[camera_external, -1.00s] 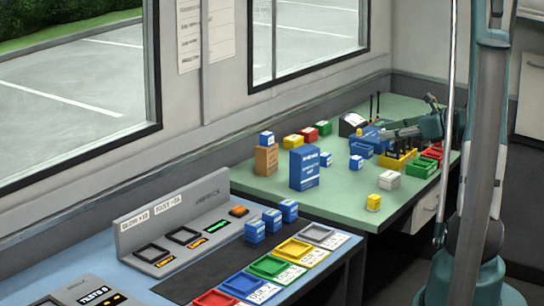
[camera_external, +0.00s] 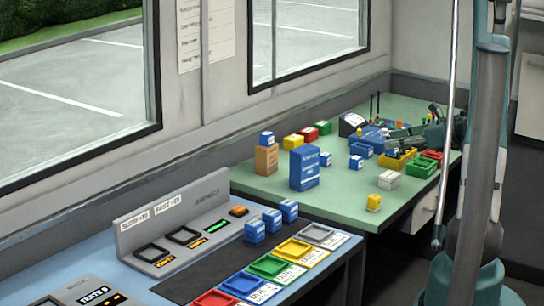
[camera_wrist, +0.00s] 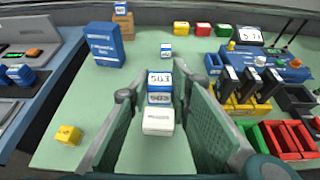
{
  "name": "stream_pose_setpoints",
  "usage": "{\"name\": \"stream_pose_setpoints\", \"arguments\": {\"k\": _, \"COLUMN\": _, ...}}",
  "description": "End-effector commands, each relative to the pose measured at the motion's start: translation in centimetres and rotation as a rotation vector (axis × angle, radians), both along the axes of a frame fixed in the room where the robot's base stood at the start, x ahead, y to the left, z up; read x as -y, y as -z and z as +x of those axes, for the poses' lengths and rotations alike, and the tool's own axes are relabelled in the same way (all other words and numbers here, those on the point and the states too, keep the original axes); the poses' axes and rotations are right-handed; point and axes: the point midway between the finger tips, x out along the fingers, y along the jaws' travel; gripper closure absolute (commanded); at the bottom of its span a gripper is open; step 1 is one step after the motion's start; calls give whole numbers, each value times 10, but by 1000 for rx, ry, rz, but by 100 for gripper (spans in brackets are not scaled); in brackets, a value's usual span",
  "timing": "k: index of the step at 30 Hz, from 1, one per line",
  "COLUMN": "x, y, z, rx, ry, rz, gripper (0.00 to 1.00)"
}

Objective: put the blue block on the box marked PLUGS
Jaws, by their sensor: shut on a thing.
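In the external view my gripper (camera_external: 413,131) is over the table's far right part, and the held block cannot be made out there. Another blue block (camera_wrist: 166,51) is farther off. No label reading PLUGS is legible.
A tall blue box (camera_external: 304,168) and a brown box (camera_external: 266,159) with a blue block on top stand left. Yellow, red and green boxes (camera_external: 309,134) line the back. A yellow rack (camera_wrist: 245,103) and red bins (camera_wrist: 290,138) are right. A yellow block (camera_external: 373,202) is near the front edge.

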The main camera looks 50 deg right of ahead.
Motion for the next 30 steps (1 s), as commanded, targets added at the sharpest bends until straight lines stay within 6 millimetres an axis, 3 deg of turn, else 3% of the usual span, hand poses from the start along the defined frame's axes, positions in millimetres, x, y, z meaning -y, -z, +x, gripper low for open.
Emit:
{"name": "stream_pose_setpoints", "arguments": {"k": 6, "x": 0, "y": 27, "z": 0, "rx": 0, "ry": 0, "rz": 0, "gripper": 91}}
{"name": "stream_pose_setpoints", "arguments": {"k": 22, "x": 0, "y": 34, "z": 0, "rx": 0, "ry": 0, "rz": 0, "gripper": 91}}
{"name": "stream_pose_setpoints", "arguments": {"k": 30, "x": 0, "y": 59, "z": 0, "rx": 0, "ry": 0, "rz": 0, "gripper": 91}}
